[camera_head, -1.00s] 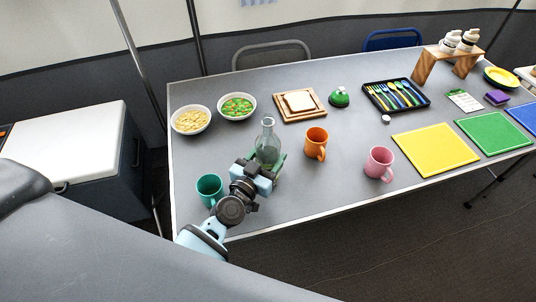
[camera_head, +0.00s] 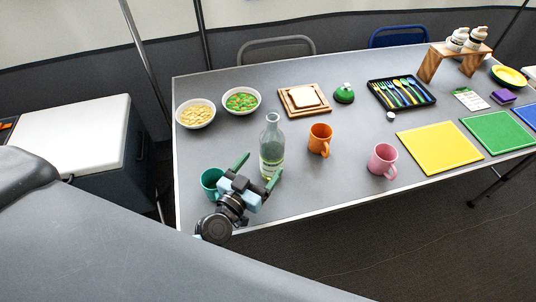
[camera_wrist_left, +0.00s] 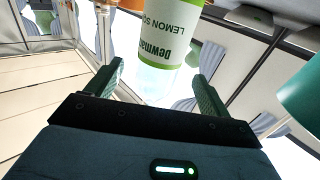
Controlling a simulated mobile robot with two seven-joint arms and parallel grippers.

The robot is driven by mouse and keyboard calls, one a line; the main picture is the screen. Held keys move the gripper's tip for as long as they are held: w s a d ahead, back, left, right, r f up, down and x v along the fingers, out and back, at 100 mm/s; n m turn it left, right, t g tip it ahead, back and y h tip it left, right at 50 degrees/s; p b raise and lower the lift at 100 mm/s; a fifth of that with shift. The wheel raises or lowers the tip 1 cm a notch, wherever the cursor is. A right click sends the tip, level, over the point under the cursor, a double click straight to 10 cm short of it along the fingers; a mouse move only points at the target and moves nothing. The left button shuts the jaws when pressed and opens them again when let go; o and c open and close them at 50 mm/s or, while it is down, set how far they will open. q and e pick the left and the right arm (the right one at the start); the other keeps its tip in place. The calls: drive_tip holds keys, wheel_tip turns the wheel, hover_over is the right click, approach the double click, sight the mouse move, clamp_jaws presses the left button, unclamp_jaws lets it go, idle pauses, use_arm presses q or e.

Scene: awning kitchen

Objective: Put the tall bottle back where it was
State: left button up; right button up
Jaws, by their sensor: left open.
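The tall clear bottle (camera_head: 271,143) stands upright on the grey table (camera_head: 330,205), between the teal mug (camera_head: 211,182) and the orange mug (camera_head: 319,139). My left gripper (camera_head: 257,171) is open and empty in front of the bottle, its green fingers pointing toward it. In the left wrist view the bottle's label (camera_wrist_left: 172,28), white and green with lemon lettering, shows beyond the open fingertips (camera_wrist_left: 158,76). The bottle appears clear of both fingers. The teal mug is partly hidden by my left gripper and shows at the right in the wrist view (camera_wrist_left: 303,100). My right gripper is not in view.
A pink mug (camera_head: 382,160), a cutlery tray (camera_head: 402,93) and a yellow mat (camera_head: 438,147) lie to the right. The table's front middle is clear.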

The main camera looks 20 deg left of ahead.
use_arm(q)
drive_tip(key=s, duration=0.2)
drive_tip(key=s+a, duration=0.1)
drive_tip(key=s, duration=0.2)
drive_tip(key=shift+s, duration=0.15)
idle(1.3)
